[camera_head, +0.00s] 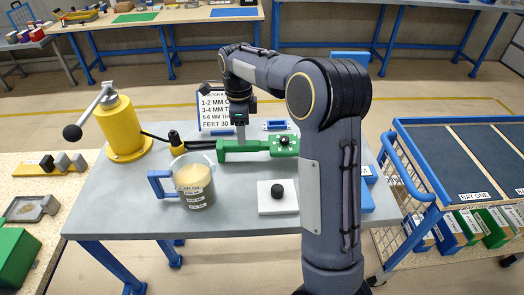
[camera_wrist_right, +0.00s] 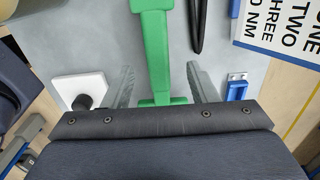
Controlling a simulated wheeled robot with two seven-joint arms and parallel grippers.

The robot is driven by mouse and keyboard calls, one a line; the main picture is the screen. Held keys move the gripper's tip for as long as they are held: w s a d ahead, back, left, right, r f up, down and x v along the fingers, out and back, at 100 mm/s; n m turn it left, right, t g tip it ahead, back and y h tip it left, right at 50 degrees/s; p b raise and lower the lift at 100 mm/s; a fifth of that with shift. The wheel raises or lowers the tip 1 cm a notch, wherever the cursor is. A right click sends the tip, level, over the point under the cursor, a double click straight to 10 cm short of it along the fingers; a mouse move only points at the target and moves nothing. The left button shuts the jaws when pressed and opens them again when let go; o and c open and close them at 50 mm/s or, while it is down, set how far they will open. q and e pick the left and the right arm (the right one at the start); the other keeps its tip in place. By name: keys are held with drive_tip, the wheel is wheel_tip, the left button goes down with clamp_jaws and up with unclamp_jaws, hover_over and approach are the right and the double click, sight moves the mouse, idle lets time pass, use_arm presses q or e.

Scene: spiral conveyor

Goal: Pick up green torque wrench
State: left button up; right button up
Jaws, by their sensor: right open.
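The green torque wrench (camera_head: 258,146) lies across the middle of the grey table, in front of the sign. It also shows in the right wrist view (camera_wrist_right: 156,45), running up between my fingers. My right gripper (camera_head: 240,132) is over the wrench's left part and points down. In the right wrist view my right gripper (camera_wrist_right: 158,78) is open, with one finger on each side of the green wrench and gaps visible beside it. Whether a finger touches it I cannot tell. My left gripper is not in view.
A beaker with a blue handle (camera_head: 195,187) stands front left of the wrench. A yellow lever device (camera_head: 121,128) is at the left. A white block with a black knob (camera_head: 272,207) lies in front. A printed sign (camera_head: 214,109) stands behind. A blue cart (camera_head: 408,165) is right.

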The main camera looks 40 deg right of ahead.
sight(270, 149)
drive_tip(key=f, duration=0.6)
drive_tip(key=shift+s+d+f, duration=0.1)
drive_tip(key=shift+s+d, duration=0.1)
drive_tip(key=shift+s, duration=0.1)
drive_tip(key=shift+c, duration=0.4)
clamp_jaws()
